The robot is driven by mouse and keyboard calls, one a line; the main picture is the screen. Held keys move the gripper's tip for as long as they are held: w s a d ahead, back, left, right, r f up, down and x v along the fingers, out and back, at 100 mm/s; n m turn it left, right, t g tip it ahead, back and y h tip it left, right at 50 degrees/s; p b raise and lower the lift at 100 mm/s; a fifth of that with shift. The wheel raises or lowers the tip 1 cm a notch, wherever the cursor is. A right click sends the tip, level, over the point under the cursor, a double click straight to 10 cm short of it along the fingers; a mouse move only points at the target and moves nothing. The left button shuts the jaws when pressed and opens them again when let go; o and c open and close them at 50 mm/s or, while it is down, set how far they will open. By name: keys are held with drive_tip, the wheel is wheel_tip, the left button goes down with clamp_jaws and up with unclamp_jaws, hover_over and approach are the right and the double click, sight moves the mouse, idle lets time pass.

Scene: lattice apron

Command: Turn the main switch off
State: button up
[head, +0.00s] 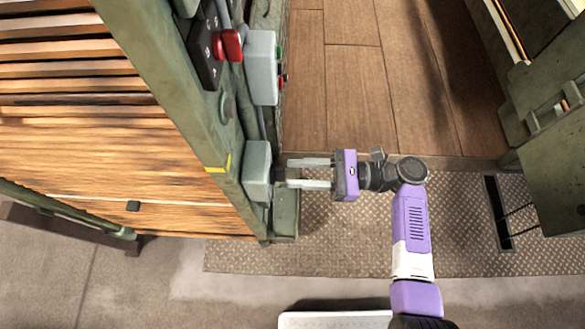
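A red switch handle (230,45) stands out from a black plate (206,47) with pale markings, on the green frame at the top left; it looks like the main switch, but I cannot read a label or its setting. My gripper (298,173) is lower in the head view and points left. Its two fingers are apart with nothing between them. The fingertips are close to a small grey box (257,165) on the frame; I cannot tell whether they touch it. The red handle is well above and to the left of the gripper, apart from it.
A larger grey box (262,67) with green and red buttons on its right side sits beside the red handle. The green frame (165,80) borders wooden slats (90,150). Wooden floor (355,90) and metal tread plate (340,225) lie open to the right. Green machinery (555,150) stands far right.

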drive_tip(key=shift+a, duration=0.9)
clamp_jaws()
